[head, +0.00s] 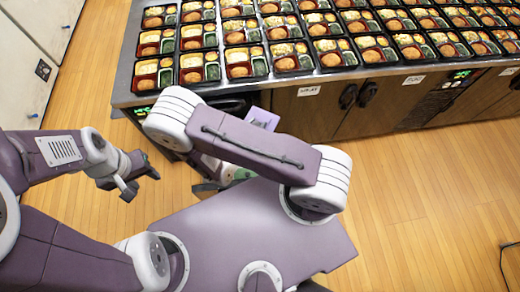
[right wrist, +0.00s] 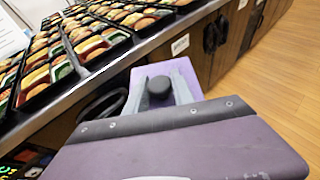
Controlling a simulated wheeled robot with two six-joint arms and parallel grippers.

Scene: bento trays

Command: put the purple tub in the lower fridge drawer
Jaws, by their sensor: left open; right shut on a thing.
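The purple tub (head: 262,118) shows as a small patch above my right forearm in the head view, in front of the counter. In the right wrist view the tub (right wrist: 137,88) is between and behind the grey fingers of my right gripper (right wrist: 160,88), which is shut on it. My right gripper is hidden behind the forearm in the head view. My left gripper (head: 130,183) is open and empty over the floor at the left. I cannot make out the lower fridge drawer; the counter front (head: 320,112) is partly covered by my arm.
Several filled bento trays (head: 292,57) stand in rows on the counter. The wooden front carries dark handles (head: 348,96) and white labels (head: 308,91). White cabinets (head: 22,80) stand at the far left. The wooden floor (head: 420,200) at the right is clear apart from a cable.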

